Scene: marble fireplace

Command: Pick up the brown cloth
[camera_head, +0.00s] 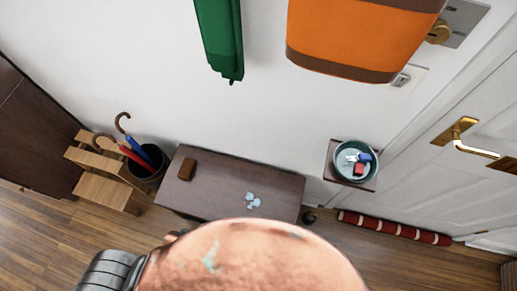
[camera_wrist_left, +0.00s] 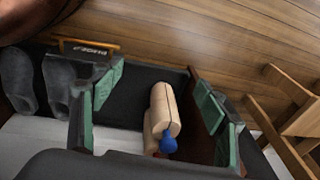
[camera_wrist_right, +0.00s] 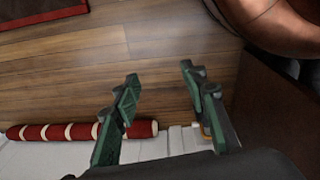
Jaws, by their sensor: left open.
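A small, flat, brown rectangular item (camera_head: 187,168) lies on the left end of the dark wooden bench (camera_head: 225,185) in the head view. It may be the brown cloth, but I cannot tell whether it is cloth or leather. My left gripper (camera_wrist_left: 157,78) is open in the left wrist view, with beige wooden pieces (camera_wrist_left: 160,110) and a blue knob (camera_wrist_left: 168,143) seen between and beyond its fingers. My right gripper (camera_wrist_right: 160,78) is open and empty over the wooden floor. Neither gripper shows in the head view.
A pale blue item (camera_head: 252,200) lies on the bench. An umbrella bin (camera_head: 150,167) and wooden step stool (camera_head: 100,180) stand left. A small shelf holds a round bowl (camera_head: 355,160). A red striped roll (camera_head: 395,229) lies by the door. Grey slippers (camera_wrist_left: 17,75) show left.

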